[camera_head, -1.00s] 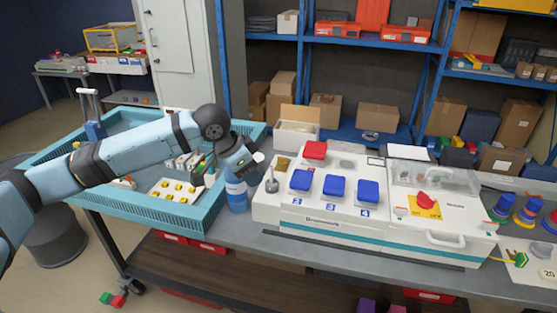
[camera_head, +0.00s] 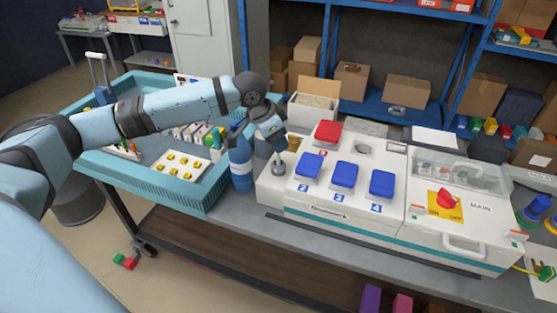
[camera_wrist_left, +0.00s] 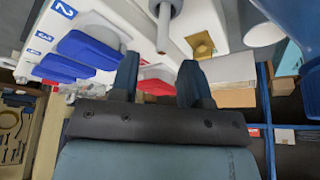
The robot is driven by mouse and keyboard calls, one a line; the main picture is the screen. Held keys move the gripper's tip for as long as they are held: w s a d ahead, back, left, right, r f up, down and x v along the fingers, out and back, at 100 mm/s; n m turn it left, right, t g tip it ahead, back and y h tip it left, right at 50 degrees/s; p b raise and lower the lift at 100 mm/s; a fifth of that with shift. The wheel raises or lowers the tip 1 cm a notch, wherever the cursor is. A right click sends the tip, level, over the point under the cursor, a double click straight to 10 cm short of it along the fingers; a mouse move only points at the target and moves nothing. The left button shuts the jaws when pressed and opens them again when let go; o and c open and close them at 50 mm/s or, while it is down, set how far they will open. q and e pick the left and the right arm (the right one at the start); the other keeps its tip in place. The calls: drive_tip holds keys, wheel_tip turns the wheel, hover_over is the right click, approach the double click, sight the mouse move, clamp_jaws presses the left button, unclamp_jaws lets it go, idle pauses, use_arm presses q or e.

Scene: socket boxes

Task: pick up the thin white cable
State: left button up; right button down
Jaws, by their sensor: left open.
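I cannot make out a thin white cable in either view. My left gripper (camera_head: 280,148) is over the left end of the white socket box (camera_head: 330,212), close to a grey knobbed post (camera_head: 278,167). In the left wrist view its two dark fingers (camera_wrist_left: 157,78) are apart, with nothing seen between them but the box behind. The box carries a red cover (camera_head: 327,132) and blue covers (camera_head: 345,174) numbered 2, 3 and 4. My right gripper is not in view.
A blue bottle (camera_head: 241,168) stands just left of the box. A teal tray (camera_head: 160,192) with small parts lies further left. An open carton (camera_head: 313,108) stands behind the box. A red main switch (camera_head: 446,199) is on the right unit. The grey table's front edge (camera_head: 240,222) is bare.

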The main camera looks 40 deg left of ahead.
sight(278, 160)
use_arm(q)
drive_tip(key=x, duration=0.5)
drive_tip(key=shift+s+a+f, duration=0.15)
drive_tip(key=shift+a+f, duration=0.05)
drive_tip(key=shift+f, duration=0.1)
drive_tip(key=shift+r, duration=0.1)
clamp_jaws()
